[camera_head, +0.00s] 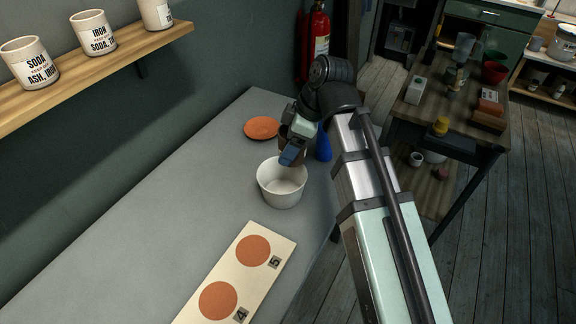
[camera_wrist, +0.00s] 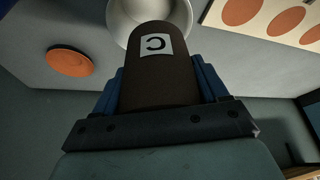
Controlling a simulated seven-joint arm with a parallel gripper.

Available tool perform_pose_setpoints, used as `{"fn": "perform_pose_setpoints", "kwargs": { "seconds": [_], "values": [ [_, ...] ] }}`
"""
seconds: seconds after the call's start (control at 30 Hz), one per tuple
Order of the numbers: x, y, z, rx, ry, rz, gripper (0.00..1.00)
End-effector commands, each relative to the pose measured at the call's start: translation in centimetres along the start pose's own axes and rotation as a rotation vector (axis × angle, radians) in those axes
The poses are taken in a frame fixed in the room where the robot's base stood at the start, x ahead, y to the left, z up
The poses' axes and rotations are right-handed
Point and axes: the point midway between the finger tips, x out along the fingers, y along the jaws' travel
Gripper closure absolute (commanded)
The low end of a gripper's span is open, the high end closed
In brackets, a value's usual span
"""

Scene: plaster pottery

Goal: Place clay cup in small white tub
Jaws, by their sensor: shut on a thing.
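My gripper (camera_head: 292,153) is over the grey table, just beyond the small white tub (camera_head: 282,190). In the wrist view its blue fingers (camera_wrist: 160,85) are shut on the sides of a dark brown clay cup (camera_wrist: 160,90), which has a white label with a letter C. In the head view the cup is mostly hidden by the gripper. The tub is round, stands upright and looks empty. In the wrist view the tub (camera_wrist: 118,14) shows past the cup's far end, partly covered by it. I cannot tell how far above the table the cup is.
A terracotta disc (camera_head: 262,128) lies behind the tub. A cream board (camera_head: 262,272) with orange circles numbered 4 and 5 lies in front. A bright blue shape (camera_head: 324,147) shows beside my arm. A wall shelf (camera_head: 100,65) holds white jars. The table's left part is clear.

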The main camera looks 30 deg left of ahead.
Motion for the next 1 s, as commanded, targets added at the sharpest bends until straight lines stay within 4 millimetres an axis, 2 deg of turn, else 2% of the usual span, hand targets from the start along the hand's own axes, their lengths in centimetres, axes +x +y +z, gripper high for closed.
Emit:
{"fn": "perform_pose_setpoints", "kwargs": {
  "seconds": [0.13,0.43,0.63,1.0],
  "values": [
    [2.2,-0.1,0.9,0.002,0.000,-0.001,0.66],
    [4.0,0.0,1.6,0.002,0.000,0.000,0.66],
    [6.0,-0.1,2.5,0.002,0.000,0.000,0.66],
    [6.6,0.0,2.7,0.002,0.000,0.001,0.66]
  ]
}}
